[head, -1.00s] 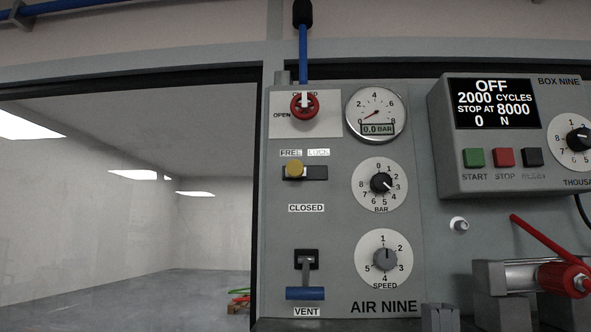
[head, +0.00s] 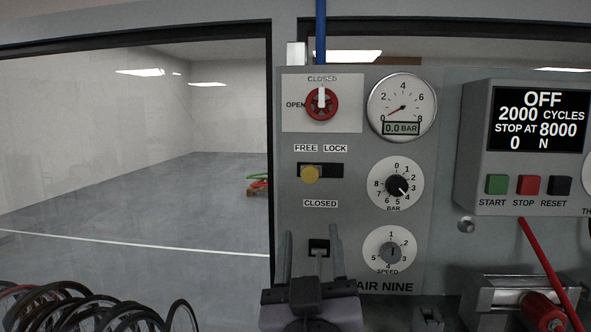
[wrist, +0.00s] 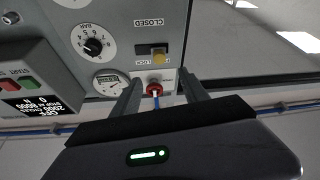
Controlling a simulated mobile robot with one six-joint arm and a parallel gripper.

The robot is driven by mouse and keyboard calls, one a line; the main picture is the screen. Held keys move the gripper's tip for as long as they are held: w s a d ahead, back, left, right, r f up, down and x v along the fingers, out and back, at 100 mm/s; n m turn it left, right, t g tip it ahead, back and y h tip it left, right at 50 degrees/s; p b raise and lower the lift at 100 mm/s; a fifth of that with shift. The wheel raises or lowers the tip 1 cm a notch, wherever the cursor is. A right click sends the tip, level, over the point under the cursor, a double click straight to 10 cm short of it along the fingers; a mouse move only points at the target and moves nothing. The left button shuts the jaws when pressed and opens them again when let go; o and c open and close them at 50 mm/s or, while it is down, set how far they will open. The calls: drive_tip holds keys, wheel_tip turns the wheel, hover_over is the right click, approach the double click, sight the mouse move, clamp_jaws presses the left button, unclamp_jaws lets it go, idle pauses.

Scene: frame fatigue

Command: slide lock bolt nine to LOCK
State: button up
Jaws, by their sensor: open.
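The lock bolt is a yellow knob (head: 310,173) in a short dark slot (head: 334,170) on the grey air panel. It sits at the slot's left end, below the FREE label (head: 306,148); the LOCK label (head: 335,148) is to the right. My gripper (head: 312,238) is in front of the panel's lower part, below the knob, with its fingers apart and nothing between them. In the upside-down wrist view, the knob (wrist: 158,59) appears beyond the open fingers (wrist: 161,82), apart from them.
A red wheel valve (head: 321,104) and a gauge (head: 402,107) reading 0.0 bar are above. BAR (head: 396,184) and SPEED (head: 390,251) dials lie to the right. My gripper partly hides the lower lever (head: 319,247). A control box (head: 530,150) stands farther right.

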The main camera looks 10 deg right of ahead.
sight(311, 178)
drive_tip(key=p+x, duration=0.8)
drive_tip(key=x, duration=0.9)
drive_tip(key=shift+w+d+r, duration=0.15)
drive_tip(key=shift+r, duration=0.05)
clamp_jaws()
